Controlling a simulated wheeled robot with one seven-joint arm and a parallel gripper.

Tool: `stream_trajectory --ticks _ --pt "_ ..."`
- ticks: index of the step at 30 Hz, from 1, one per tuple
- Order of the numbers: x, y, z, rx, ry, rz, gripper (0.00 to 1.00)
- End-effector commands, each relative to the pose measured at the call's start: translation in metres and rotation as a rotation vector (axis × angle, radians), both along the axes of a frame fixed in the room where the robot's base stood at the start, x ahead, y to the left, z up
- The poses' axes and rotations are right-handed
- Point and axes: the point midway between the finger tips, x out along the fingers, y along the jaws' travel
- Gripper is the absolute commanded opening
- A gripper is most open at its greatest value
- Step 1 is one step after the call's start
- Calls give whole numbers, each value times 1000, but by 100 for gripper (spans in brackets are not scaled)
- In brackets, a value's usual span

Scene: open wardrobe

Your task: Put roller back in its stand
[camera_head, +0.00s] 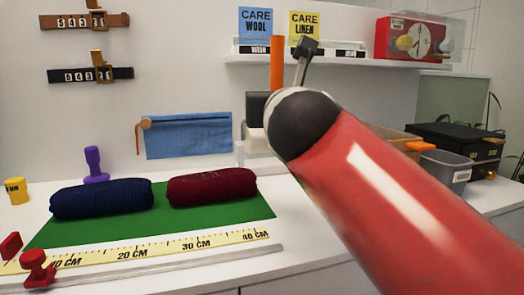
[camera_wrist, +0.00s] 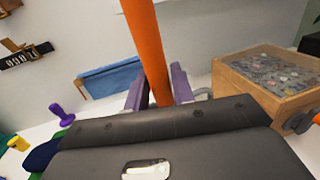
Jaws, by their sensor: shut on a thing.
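The roller shows as an upright orange rod (camera_head: 277,62) in the head view, in front of the wall and shelf. In the wrist view the orange rod (camera_wrist: 150,50) rises between the two purple fingers of my gripper (camera_wrist: 158,88), which is shut on it. The rod tilts slightly in that view, and its lower end is hidden behind the dark gripper body. In the head view my red arm covers most of the gripper. I cannot make out the roller's stand for certain in either view.
A green mat (camera_head: 215,212) holds a navy roll (camera_head: 100,199) and a dark red roll (camera_head: 212,187). A blue cloth (camera_head: 188,136) hangs on the wall. A wall shelf (camera_head: 345,60) is at upper right. A wooden box of coins (camera_wrist: 268,82) stands right of my gripper in the wrist view.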

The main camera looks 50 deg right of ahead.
Motion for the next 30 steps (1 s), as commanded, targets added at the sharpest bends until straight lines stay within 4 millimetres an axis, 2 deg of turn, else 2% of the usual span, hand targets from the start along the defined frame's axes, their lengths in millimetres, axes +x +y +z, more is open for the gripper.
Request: stream_trajectory --ticks 1,3,16,18,30 --pt "3 -4 -10 -17 -14 -8 0" --pt "9 -10 -18 -47 -44 -7 0" --pt "36 -34 -33 -182 -206 -5 0" --pt "55 -47 -23 -175 -200 0 0" --pt "135 -115 -19 -176 -201 1 0"
